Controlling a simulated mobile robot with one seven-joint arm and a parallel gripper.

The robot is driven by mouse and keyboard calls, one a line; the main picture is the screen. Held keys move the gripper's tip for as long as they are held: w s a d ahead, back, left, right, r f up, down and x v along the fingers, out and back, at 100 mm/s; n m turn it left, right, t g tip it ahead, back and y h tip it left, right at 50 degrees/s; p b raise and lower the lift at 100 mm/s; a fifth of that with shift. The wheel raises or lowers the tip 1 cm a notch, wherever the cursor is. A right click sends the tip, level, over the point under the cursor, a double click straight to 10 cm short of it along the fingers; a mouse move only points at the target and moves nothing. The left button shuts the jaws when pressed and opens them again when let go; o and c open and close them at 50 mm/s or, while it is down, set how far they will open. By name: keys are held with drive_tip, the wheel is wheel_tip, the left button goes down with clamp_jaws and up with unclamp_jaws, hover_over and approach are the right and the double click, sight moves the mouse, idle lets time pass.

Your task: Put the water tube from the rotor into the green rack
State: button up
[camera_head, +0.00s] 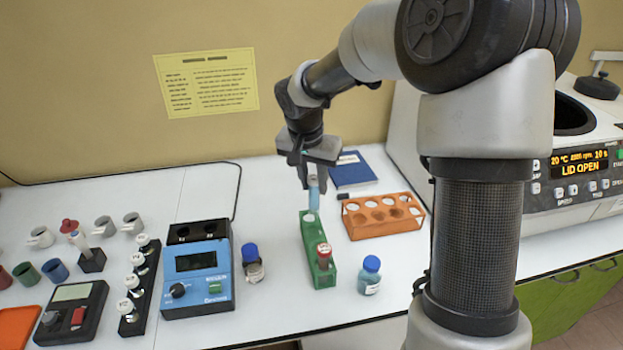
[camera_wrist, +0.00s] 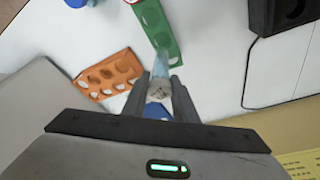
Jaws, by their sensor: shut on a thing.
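My gripper (camera_head: 310,178) is shut on a tube with pale blue liquid (camera_head: 314,192) and holds it upright over the far end of the green rack (camera_head: 318,274). In the wrist view the tube (camera_wrist: 160,75) sits between the fingers, its far end toward the green rack (camera_wrist: 168,45). The tube's lower end is at or just above the far hole; I cannot tell whether it has entered. A red-capped tube (camera_head: 324,255) stands in the near part of the green rack. The centrifuge (camera_head: 563,190) at right reads LID OPEN; its rotor is hidden.
An orange rack (camera_head: 384,228) stands right of the green rack, with a blue book (camera_head: 352,172) behind it. Blue-capped bottles stand at left (camera_head: 252,262) and right (camera_head: 370,275) of the green rack. A blue device (camera_head: 197,283) is further left.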

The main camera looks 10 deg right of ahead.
sight(314, 215)
drive_tip(key=shift+s+f+b, duration=0.2)
drive_tip(key=shift+f+b, duration=0.2)
drive_tip(key=shift+f, duration=0.25)
drive_tip(key=shift+f+b, duration=3.3)
drive_tip(key=shift+f, duration=1.5)
drive_tip(key=o, duration=1.1)
drive_tip(key=shift+r, duration=0.1)
